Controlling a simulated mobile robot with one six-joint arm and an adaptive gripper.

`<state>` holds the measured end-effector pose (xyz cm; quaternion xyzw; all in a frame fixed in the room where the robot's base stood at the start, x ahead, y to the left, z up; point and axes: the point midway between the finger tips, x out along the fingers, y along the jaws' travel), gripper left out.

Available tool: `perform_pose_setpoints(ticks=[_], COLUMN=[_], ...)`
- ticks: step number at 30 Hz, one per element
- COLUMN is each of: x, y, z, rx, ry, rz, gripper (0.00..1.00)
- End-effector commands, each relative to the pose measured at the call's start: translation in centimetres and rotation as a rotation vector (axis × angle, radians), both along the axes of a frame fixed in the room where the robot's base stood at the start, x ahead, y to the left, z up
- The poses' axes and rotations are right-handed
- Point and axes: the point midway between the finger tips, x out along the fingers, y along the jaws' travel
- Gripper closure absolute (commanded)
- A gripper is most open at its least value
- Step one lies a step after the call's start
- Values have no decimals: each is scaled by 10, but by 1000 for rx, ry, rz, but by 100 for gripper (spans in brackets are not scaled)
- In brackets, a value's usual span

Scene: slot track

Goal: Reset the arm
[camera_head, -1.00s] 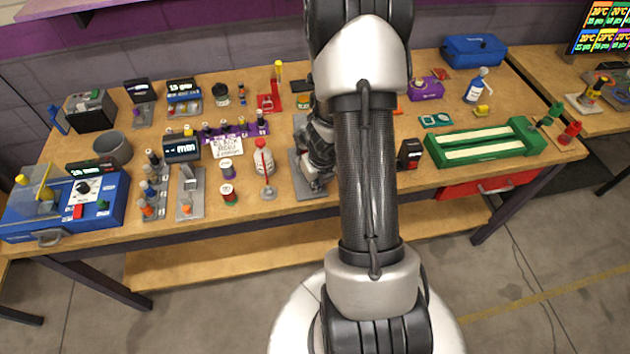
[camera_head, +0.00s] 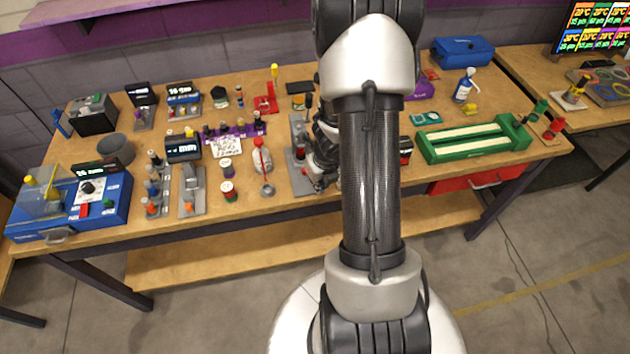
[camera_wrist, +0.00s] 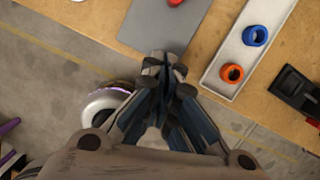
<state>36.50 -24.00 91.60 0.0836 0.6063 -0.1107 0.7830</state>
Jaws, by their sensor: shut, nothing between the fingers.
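My gripper (camera_wrist: 165,72) is shut and empty in the wrist view, with its fingertips together. It hangs over the front edge of a wooden table, beside a grey plate (camera_wrist: 165,22) and a pale tray (camera_wrist: 232,72). The tray holds a blue ring (camera_wrist: 255,36) and an orange ring (camera_wrist: 232,73). In the head view my arm stands upright in the middle of the picture. It hides part of the table (camera_head: 285,205), and the fingertips cannot be made out there.
A green slotted track (camera_head: 470,138) lies to the right of my arm. A blue machine (camera_head: 70,205) stands at the left end. A red drawer (camera_head: 465,180) is under the right side.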

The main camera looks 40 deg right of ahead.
Motion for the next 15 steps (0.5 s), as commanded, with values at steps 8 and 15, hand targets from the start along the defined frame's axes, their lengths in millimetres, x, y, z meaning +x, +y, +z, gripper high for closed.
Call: perform_pose_setpoints(ticks=[8, 15], x=[-14, -18], y=[4, 5], z=[58, 68], rx=[2, 2], ry=[2, 2], rz=[-2, -2], gripper=[100, 100])
